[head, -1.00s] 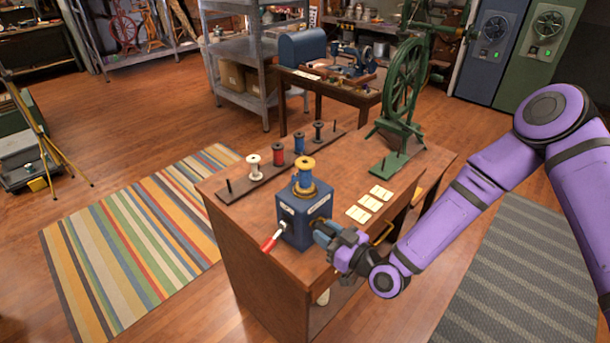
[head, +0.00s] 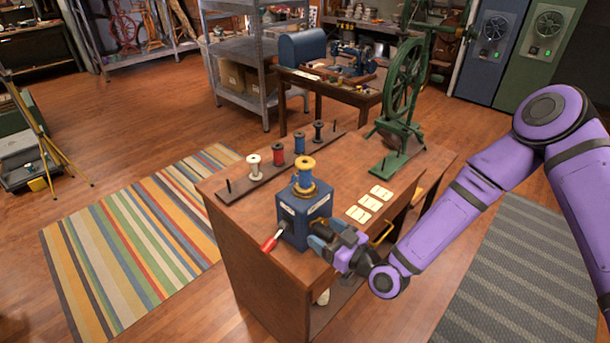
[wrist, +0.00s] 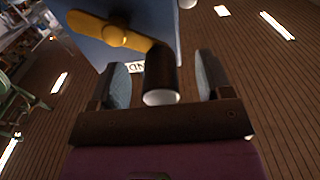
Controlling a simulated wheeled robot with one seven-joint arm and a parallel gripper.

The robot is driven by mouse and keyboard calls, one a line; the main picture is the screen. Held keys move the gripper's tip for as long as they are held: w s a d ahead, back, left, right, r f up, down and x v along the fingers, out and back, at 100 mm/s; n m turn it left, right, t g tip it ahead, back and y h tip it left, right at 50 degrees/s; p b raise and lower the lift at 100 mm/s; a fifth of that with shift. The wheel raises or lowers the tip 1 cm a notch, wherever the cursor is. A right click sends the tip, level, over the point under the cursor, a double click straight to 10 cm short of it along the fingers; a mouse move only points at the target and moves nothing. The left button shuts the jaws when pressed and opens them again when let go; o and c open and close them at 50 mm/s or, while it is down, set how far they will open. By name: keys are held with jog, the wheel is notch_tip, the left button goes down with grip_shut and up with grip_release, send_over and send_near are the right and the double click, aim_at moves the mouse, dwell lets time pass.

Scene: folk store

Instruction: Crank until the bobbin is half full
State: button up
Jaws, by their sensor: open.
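The blue winder box (head: 291,224) stands at the near left corner of the wooden workbench (head: 255,262). A bobbin (head: 305,173) with yellow thread sits upright on its brass top; I cannot tell exactly how full it is. A red-handled lever (head: 269,243) sticks out of the box's left face. In the wrist view, a brass crank arm (wrist: 108,32) on the box carries a dark handle (wrist: 161,75) with a pale end. My gripper (head: 325,235) is open at the box's right side. Its fingers stand either side of the handle, with gaps visible.
A dark rack (head: 240,192) with several spools and bare pegs lies behind the box. White cards (head: 365,208) lie to the right. A green spinning wheel (head: 395,130) stands at the bench's far right. A brass drawer handle (head: 382,235) juts out near my wrist.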

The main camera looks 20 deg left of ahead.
jog(key=shift+d, duration=0.1)
jog(key=v, duration=0.8)
jog(key=shift+s+d, duration=0.25)
jog(key=shift+d, duration=0.1)
dwell(0.3)
dwell(0.4)
